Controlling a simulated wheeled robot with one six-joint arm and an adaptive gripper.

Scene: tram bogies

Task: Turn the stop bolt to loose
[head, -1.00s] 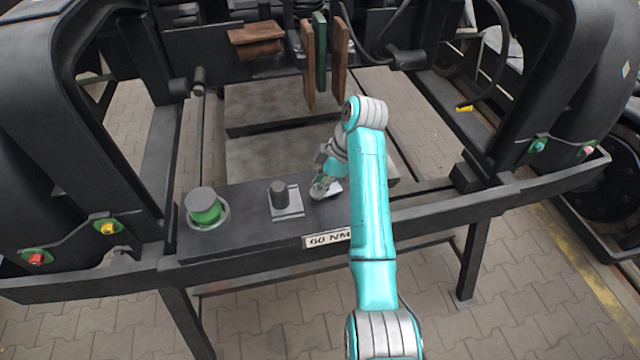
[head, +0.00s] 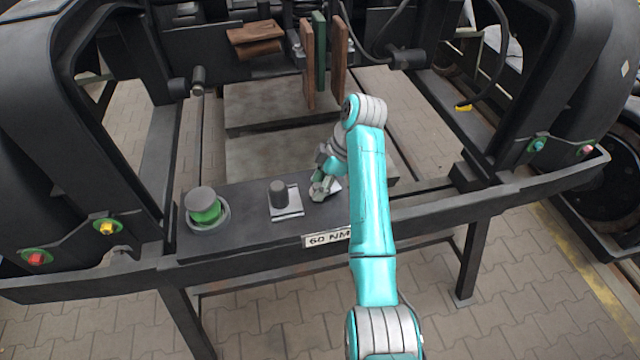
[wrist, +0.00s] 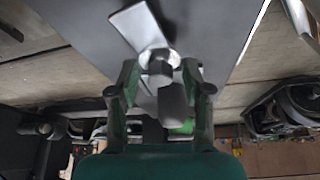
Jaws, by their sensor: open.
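In the wrist view, a grey bolt head (wrist: 160,68) on a round pale collar (wrist: 158,56) is seen between the fingers of my gripper (wrist: 160,76). I take it for the stop bolt. A pale flat plate (wrist: 140,26) extends from the collar. The fingers are open, one on each side of the bolt; contact cannot be told. In the head view, my gripper (head: 322,189) is low over the dark bench top, right of the black post. A pale plate edge (head: 336,186) shows beside it; the bolt is hidden there.
A black post (head: 279,194) on a square grey plate stands left of my gripper. A green knob with a grey cap (head: 203,206) is farther left. A "60 NM" label (head: 327,239) is on the front edge. Brown and green slabs (head: 320,55) stand behind.

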